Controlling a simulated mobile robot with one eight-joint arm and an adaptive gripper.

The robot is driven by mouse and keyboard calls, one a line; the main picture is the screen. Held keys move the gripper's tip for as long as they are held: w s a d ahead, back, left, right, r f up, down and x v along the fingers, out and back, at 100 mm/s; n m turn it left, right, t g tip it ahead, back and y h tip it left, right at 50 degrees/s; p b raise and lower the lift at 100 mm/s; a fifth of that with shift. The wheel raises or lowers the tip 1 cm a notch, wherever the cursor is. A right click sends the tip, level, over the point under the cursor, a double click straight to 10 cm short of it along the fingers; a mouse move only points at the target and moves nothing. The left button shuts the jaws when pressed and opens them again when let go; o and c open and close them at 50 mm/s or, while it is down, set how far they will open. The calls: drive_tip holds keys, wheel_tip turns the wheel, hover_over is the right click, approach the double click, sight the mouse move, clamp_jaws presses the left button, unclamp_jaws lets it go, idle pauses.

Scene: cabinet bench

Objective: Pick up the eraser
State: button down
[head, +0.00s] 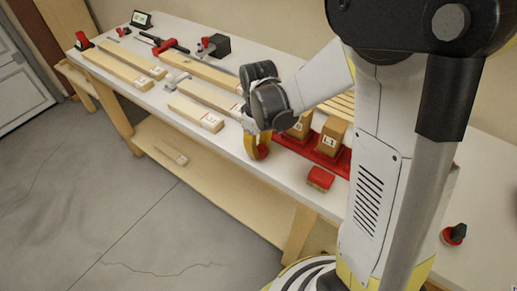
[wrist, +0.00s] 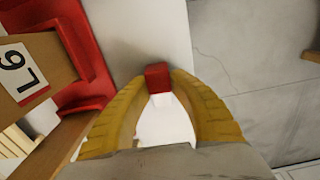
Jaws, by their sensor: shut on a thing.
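My gripper (head: 257,152) has yellow fingers and points down by the front edge of the bench. It is shut on a small red block, which I take to be the eraser (wrist: 158,77). In the wrist view the block sits between the two fingertips (wrist: 158,84), and the fingers hide part of its sides. In the head view only a bit of its red (head: 263,150) shows between the fingers. I cannot tell whether it touches the bench top or is just above it.
A red rack (head: 333,165) with labelled wooden blocks (head: 332,136) stands just right of my gripper. A red-topped block (head: 320,178) lies in front of it. Wooden planks (head: 197,113), clamps and a dark box (head: 217,46) occupy the left of the bench (head: 220,142).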

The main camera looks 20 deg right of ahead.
sight(258, 146)
wheel_tip(258, 146, up, 10)
drive_tip(key=p, duration=0.4)
drive_tip(key=c, duration=1.9)
unclamp_jaws()
clamp_jaws()
